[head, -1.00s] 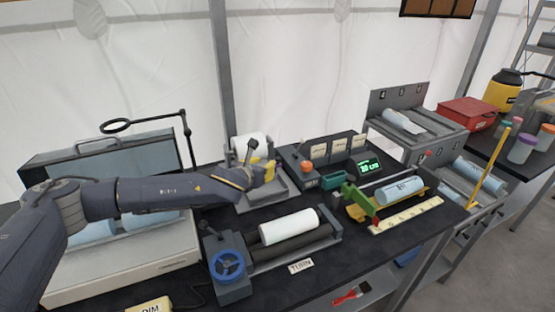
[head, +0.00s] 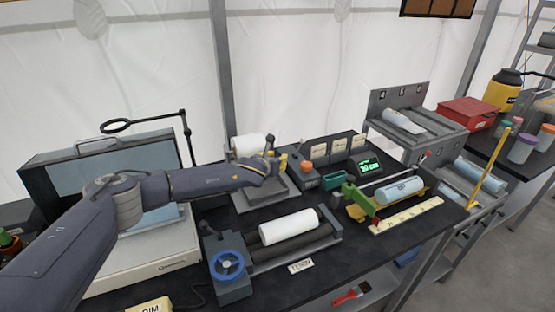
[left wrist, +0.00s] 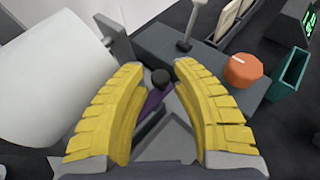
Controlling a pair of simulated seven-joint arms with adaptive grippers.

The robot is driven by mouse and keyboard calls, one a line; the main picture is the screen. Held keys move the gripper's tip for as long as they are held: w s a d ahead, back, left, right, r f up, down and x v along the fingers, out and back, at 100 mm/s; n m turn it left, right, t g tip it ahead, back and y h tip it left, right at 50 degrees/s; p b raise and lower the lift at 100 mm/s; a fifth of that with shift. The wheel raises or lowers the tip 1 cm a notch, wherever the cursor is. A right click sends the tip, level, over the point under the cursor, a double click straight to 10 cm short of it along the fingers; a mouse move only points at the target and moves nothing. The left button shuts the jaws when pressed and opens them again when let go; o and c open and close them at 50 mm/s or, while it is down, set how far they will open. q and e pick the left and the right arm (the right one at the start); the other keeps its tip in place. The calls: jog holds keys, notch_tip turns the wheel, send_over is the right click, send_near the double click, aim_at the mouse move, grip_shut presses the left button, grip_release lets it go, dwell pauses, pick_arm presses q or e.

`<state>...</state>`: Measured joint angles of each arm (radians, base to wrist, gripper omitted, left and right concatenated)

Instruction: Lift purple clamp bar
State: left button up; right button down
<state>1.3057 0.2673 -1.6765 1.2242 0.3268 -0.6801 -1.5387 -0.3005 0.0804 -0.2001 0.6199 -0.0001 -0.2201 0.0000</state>
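In the left wrist view, the purple clamp bar (left wrist: 153,102) shows low between my fingers, partly hidden by the left one. A dark round knob (left wrist: 160,78) stands at its far end. My left gripper (left wrist: 159,67) is open, its two yellow ridged fingers on either side of the bar and knob; I cannot tell whether they touch. In the head view, my left gripper (head: 284,158) is above the grey tray-like device (head: 250,197), and the purple bar is hidden there. My right gripper is not in view.
A white roll (left wrist: 50,70) lies close to the left finger. An orange-knobbed box (head: 308,180) and a teal bin (head: 333,180) stand to the right. A roller stand with a blue handwheel (head: 229,264) is in front. A thin black ring stand (head: 186,135) rises behind my arm.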

pick_arm(q)
jog(key=shift+w+d+f, duration=0.15)
jog(key=shift+w+f, duration=0.05)
jog(key=shift+w, duration=0.15)
jog(key=shift+c, duration=0.6)
grip_shut()
